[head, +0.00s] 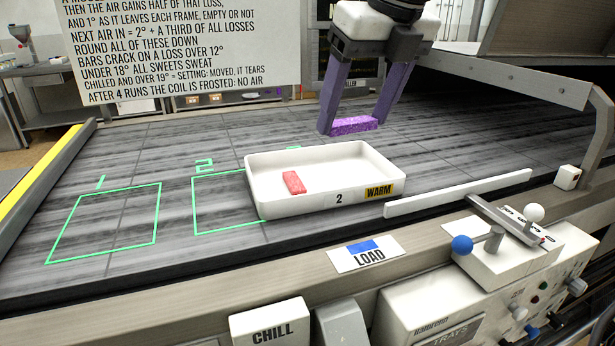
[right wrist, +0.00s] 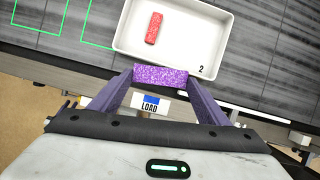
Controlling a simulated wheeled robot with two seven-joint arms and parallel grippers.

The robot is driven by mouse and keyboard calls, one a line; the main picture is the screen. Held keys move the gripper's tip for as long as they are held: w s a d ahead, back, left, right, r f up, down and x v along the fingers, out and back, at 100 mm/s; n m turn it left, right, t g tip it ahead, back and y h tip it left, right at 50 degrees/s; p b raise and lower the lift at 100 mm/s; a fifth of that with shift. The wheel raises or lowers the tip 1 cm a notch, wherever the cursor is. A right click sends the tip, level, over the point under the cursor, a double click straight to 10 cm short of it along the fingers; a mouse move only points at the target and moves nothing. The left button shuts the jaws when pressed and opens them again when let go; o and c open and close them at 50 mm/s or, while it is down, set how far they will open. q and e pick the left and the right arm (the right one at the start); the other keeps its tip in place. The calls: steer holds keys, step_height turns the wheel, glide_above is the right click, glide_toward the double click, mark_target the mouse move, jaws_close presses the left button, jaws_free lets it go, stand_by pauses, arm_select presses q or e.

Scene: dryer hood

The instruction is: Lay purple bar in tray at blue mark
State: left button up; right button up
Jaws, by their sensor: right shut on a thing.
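The purple bar (head: 354,125) is speckled and held level between the two fingers of my right gripper (head: 355,128). In the right wrist view the bar (right wrist: 160,76) overlaps the tray's near rim, and the gripper (right wrist: 160,82) is shut on its ends. The white tray (head: 300,206), marked 2 and WARM, stands on the dark belt with a red bar (head: 293,183) inside, left of its middle. The blue mark (head: 362,245) is on the LOAD label, in front of the tray. The bar is raised above the belt. My left gripper is not in view.
Green outlines 1 (head: 105,222) and 2 (head: 205,228) are on the belt, the second partly covered by the tray. A white rail (head: 460,193) runs right of the tray. A control box with levers (head: 495,250) stands at front right. A metal hood (head: 540,80) rises behind.

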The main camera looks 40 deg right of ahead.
steer(key=w+d+f+m+h+b, duration=0.1)
steer(key=w+d+f+m, duration=0.25)
steer(key=w+d, duration=0.3)
steer(key=m+g+h+b, duration=0.1)
steer(key=m, duration=0.2)
glide_above(346, 177)
steer(key=s+a, duration=0.1)
step_height(346, 177, down, 8)
steer(key=shift+f, duration=2.5)
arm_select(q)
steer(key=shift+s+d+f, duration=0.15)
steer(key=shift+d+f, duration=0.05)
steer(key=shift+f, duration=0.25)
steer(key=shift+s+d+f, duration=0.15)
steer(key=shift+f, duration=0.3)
arm_select(e)
steer(key=shift+f+b, duration=0.15)
steer(key=shift+b, duration=0.25)
steer(key=o, duration=1.1)
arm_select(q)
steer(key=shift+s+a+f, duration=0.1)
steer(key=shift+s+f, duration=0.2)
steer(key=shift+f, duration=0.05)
arm_select(e)
steer(key=shift+o, duration=0.2)
